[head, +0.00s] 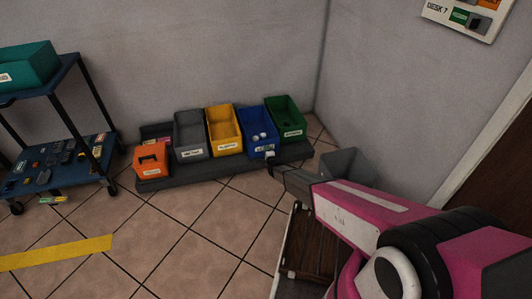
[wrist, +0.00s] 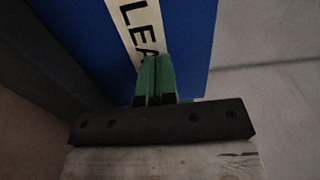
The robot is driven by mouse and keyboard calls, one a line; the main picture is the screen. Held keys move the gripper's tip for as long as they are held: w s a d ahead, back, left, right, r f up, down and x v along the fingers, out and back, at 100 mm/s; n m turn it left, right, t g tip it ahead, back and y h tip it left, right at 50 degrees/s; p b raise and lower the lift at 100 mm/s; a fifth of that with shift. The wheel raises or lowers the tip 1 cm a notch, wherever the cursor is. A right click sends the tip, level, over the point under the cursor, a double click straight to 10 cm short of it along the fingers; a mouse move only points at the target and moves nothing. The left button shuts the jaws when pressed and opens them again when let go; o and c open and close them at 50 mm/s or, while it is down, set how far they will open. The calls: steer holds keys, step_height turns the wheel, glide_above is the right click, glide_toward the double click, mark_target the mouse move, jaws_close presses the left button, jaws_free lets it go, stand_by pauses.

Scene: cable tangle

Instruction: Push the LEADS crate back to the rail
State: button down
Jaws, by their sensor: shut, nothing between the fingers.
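The LEADS crate is the blue crate (head: 257,136) in the row on the low dark platform, between the yellow and green crates. It holds a few small pale items, and its front stands slightly forward of the yellow crate's. In the wrist view its blue front (wrist: 65,30) fills the top, with a white label (wrist: 132,22) reading "LEA"; the rest is hidden. My gripper (head: 270,165) is at this crate's front. Its green fingertips (wrist: 155,62) are shut, empty, and overlap the label's lower end; I cannot tell whether they touch. I cannot make out a rail behind the crates.
The yellow crate (head: 223,137) and green crate (head: 284,119) stand close on either side. A grey crate (head: 189,139) and an orange bin (head: 150,164) are further left on the dark platform (head: 190,174). A blue cart (head: 60,178) stands left. Open tiled floor lies in front.

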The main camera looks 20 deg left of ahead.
steer(key=shift+w+a, duration=0.15)
steer(key=shift+w, duration=0.25)
steer(key=x, duration=0.9)
steer(key=shift+s, duration=0.1)
